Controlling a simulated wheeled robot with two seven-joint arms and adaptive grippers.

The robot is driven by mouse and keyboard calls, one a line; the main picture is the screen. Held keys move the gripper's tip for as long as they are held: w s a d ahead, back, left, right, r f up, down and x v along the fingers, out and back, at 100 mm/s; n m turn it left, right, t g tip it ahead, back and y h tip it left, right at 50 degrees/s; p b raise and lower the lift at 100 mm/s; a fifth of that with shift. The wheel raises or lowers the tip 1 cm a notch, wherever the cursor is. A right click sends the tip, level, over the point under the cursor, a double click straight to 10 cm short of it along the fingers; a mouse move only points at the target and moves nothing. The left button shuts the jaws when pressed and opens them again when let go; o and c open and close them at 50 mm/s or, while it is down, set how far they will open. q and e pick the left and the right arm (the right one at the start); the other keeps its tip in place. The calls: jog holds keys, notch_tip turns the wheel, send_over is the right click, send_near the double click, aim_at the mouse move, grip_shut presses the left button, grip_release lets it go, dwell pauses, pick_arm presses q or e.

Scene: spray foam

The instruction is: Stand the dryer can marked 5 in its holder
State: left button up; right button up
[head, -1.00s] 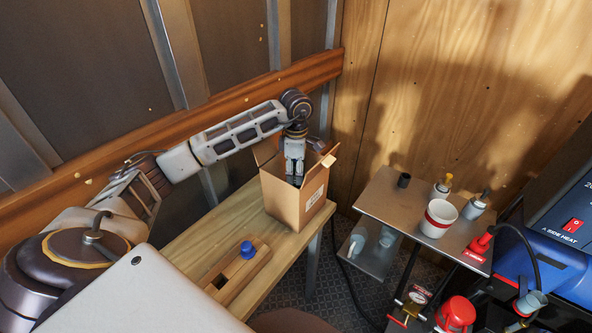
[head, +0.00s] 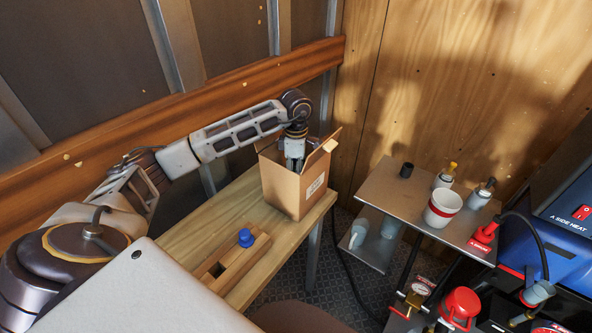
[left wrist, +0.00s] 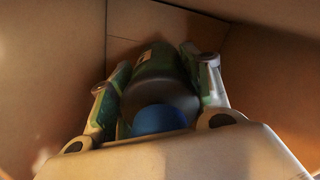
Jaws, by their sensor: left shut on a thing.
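My left gripper (head: 293,152) reaches down into an open cardboard box (head: 292,193) on the wooden bench. Its fingertips are hidden by the box wall in the head view. In the left wrist view, the left gripper (left wrist: 163,68) is shut around a dark can (left wrist: 160,92) with a rounded shoulder and a blue cap (left wrist: 158,118). The can is still inside the box, and no number is readable on it. A wooden holder (head: 236,259) lies on the bench, with a blue-capped item (head: 245,238) in one place and a dark opening (head: 216,270) nearer me. My right gripper is not in view.
The bench (head: 222,203) has bare wood between box and holder. The box flaps stand up around my wrist. To the right, a metal shelf (head: 400,205) carries a white cup (head: 442,208) and small bottles, beside a blue machine (head: 565,235).

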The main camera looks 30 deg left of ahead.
pick_arm(q)
jog(key=o, duration=1.3)
jog(key=shift+r, duration=0.1)
jog(key=shift+r, duration=5.95)
jog(key=shift+r, duration=0.1)
notch_tip(320, 180, up, 9)
jog(key=p, duration=0.9)
jog(key=shift+r+p, duration=0.45)
jog(key=shift+p, duration=0.15)
